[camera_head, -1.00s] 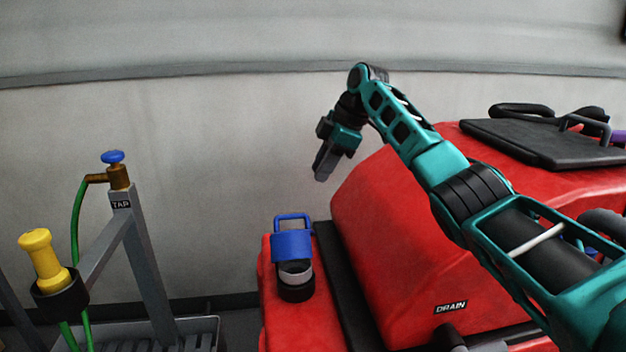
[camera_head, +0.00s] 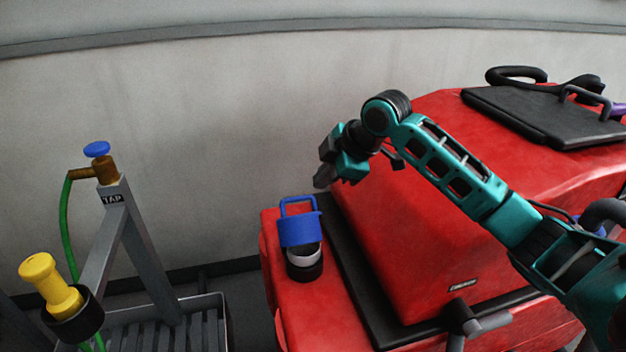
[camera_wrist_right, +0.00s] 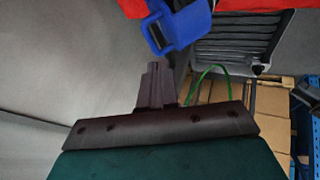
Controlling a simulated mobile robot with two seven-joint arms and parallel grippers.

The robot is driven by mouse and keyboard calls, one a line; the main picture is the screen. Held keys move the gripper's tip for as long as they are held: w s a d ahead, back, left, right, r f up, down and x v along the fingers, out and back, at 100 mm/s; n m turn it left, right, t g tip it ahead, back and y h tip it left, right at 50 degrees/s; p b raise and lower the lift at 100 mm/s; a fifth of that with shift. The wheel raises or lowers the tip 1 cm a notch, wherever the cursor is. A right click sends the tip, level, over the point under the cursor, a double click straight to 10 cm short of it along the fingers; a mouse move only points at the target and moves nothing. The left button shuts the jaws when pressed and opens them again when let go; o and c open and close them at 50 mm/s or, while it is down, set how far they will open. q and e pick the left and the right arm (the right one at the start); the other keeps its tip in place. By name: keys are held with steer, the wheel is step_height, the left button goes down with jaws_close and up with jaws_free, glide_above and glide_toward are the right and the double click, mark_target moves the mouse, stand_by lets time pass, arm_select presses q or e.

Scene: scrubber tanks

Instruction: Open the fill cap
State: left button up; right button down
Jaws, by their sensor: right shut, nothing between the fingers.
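The fill cap (camera_head: 298,230) is blue with a loop handle on its upper side. It sits at the black-based filler neck (camera_head: 304,268) on the red machine's near left corner. A white band of the neck shows below the blue lid, which looks tilted up; the hinge is hidden. My right gripper (camera_head: 323,178) is shut and empty, just above and right of the cap's handle, apart from it. In the right wrist view the closed fingers (camera_wrist_right: 155,85) point toward the blue cap (camera_wrist_right: 178,25) at the top. My left gripper is not in view.
The red machine body (camera_head: 400,220) rises right of the cap beside a black strip. A grey stand with a tap (camera_head: 105,170), green hose and yellow nozzle (camera_head: 50,280) stands left, over a slatted tray (camera_head: 190,325). The wall is behind.

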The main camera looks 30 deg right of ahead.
mark_target(304, 197)
steer(key=x, duration=0.7)
steer(key=shift+a+f, duration=0.1)
steer(key=shift+f, duration=0.05)
steer(key=shift+w+a+f, duration=0.15)
steer(key=shift+w+f, duration=0.25)
steer(key=shift+f, duration=0.15)
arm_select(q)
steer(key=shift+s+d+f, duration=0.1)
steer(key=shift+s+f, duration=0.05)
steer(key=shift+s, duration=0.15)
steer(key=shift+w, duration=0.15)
arm_select(e)
steer(key=shift+w, duration=0.25)
